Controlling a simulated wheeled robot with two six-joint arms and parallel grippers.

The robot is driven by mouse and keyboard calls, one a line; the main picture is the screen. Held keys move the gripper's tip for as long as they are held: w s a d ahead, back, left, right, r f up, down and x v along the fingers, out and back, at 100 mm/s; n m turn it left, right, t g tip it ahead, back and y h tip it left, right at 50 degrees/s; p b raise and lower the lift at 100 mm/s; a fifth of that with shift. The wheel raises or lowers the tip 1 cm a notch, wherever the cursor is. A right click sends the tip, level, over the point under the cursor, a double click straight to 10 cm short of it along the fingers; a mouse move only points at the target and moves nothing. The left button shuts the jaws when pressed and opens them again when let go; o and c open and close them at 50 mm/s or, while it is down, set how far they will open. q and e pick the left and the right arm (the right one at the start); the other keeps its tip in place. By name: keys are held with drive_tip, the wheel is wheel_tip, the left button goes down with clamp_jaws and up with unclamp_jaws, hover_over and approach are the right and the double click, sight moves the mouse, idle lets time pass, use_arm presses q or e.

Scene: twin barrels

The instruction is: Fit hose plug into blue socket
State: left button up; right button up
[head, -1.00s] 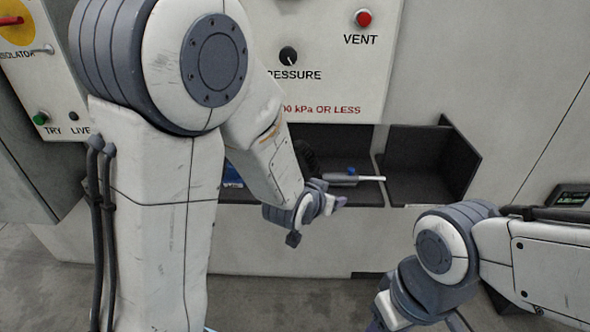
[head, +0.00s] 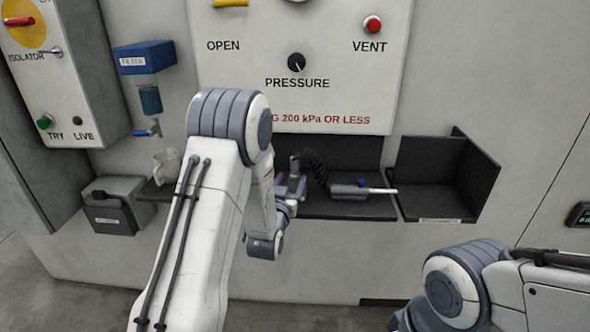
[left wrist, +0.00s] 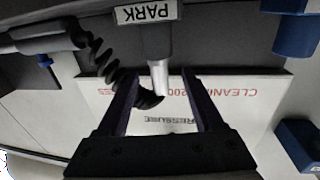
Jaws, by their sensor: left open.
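My left gripper (head: 290,187) is at the dark shelf under the pressure panel. In the left wrist view its two fingers (left wrist: 161,80) are open, one on each side of a pale, slightly bent plug-like stem (left wrist: 160,77). This stem shows below a grey block labelled PARK (left wrist: 145,13), and a black coiled hose (left wrist: 110,70) is beside it. I cannot tell whether the fingers touch the stem. A blue part (left wrist: 297,36) shows at the right of the wrist view; I cannot tell whether it is the blue socket. My right gripper is out of view.
A grey tool with a blue button and white tip (head: 348,190) lies on the shelf, right of my left gripper. An open dark tray (head: 430,185) is further right.

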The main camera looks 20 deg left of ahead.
sight(294, 173)
use_arm(q)
drive_tip(key=w, duration=0.3)
drive_tip(key=w+p, duration=0.1)
drive_tip(key=w, duration=0.1)
drive_tip(key=shift+a+r, duration=0.1)
drive_tip(key=shift+a, duration=0.15)
clamp_jaws()
